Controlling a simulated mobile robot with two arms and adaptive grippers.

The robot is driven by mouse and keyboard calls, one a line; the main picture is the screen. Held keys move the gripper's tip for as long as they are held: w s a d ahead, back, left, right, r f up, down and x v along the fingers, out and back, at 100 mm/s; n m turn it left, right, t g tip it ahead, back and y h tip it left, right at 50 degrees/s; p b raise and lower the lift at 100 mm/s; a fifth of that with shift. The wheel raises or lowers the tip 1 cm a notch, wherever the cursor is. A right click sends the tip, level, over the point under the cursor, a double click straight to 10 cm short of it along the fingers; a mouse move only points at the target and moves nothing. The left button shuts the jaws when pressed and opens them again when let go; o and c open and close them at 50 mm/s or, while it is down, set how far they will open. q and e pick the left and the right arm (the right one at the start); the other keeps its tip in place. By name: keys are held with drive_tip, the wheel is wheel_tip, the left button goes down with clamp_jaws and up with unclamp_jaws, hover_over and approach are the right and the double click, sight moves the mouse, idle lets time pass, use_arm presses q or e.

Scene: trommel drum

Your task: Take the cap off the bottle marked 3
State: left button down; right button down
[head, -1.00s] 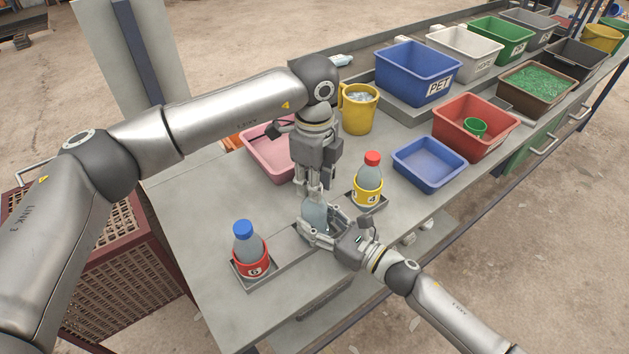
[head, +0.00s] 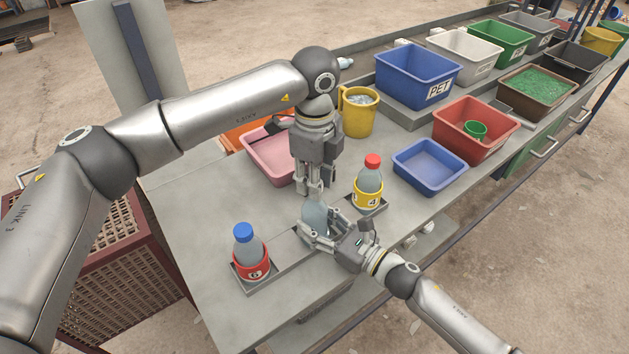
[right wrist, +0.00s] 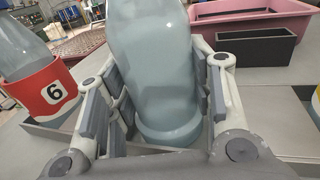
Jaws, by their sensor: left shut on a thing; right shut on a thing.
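A grey-blue bottle (head: 316,216) stands between the two other bottles. Its number is hidden, so I cannot read a 3. My right gripper (head: 319,233) is shut around its lower body; in the right wrist view the bottle (right wrist: 160,75) stands upright between the fingers. My left gripper (head: 314,192) points straight down over the bottle's top and is shut on the cap, which its fingers hide. I cannot tell whether the cap is still seated on the neck.
A blue-capped bottle marked 6 (head: 248,250) stands at left; a red-capped bottle marked 4 (head: 369,185) stands close at right. Behind are a pink bin (head: 262,155) and yellow jug (head: 359,118). A blue tray (head: 430,180) lies right. The table's left part is clear.

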use_arm(q)
drive_tip(key=shift+r, duration=0.35)
drive_tip(key=shift+r, duration=1.9)
use_arm(e)
drive_tip(key=c, duration=0.6)
unclamp_jaws()
